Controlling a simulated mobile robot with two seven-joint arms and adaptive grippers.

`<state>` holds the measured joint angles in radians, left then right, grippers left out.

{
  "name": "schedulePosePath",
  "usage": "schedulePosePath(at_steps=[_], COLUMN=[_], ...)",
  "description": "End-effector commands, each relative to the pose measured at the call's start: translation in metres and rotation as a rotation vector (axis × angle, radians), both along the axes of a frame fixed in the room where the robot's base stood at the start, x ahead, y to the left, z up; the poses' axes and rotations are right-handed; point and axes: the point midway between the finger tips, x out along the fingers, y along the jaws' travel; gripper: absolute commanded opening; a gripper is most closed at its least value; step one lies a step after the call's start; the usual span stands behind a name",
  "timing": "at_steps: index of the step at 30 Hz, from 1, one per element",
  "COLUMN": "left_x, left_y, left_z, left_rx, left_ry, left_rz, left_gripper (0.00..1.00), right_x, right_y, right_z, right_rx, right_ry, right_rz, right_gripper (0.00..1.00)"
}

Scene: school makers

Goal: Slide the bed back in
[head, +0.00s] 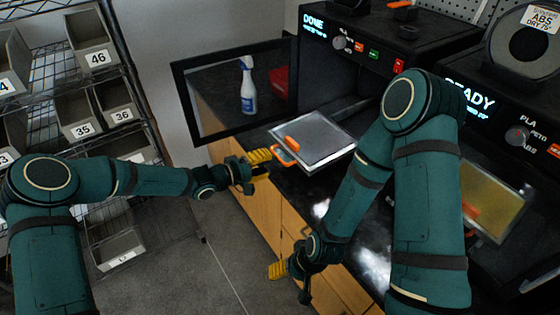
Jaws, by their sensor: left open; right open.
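My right gripper (277,270) is open and empty, low in front of the wooden cabinet.
The left printer's door (203,127) stands open to the left. A spray bottle (247,88) and a red box (279,82) show behind it. A second printer (481,103) reading READY stands right. Wire shelves with numbered bins (92,57) are left.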

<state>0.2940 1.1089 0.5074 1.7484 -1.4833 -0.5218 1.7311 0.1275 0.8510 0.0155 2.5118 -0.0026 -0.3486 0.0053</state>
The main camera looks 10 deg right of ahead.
Motion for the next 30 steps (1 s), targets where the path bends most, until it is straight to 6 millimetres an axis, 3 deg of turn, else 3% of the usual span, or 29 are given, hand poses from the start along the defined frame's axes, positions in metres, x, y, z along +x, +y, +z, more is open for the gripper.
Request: schedulePosePath(at_steps=[3, 10, 23, 26, 30], left_x=[0.008, 0.018, 0.021, 0.021, 0.021], left_y=[-0.021, -0.045, -0.051, -0.051, -0.051], left_z=[-0.006, -0.011, -0.012, -0.012, -0.012], left_rx=[-0.001, 0.0, 0.001, 0.001, 0.001], left_ry=[-0.001, -0.001, -0.001, -0.001, -0.001], left_rz=[-0.002, 0.0, 0.001, 0.001, 0.001], left_gripper=[0.39, 0.39, 0.38, 0.03, 0.0], right_x=[0.001, 0.002, 0.002, 0.002, 0.002], right_y=[0.0, 0.0, 0.0, 0.0, 0.0], right_z=[-0.005, -0.009, -0.009, -0.009, -0.009], right_rx=[0.0, -0.001, -0.001, -0.001, -0.001], right_ry=[-0.002, -0.005, -0.005, -0.005, -0.005], right_rz=[-0.001, -0.001, -0.001, -0.001, -0.001], right_gripper=[0.7, 0.7, 0.7, 0.7, 0.7])
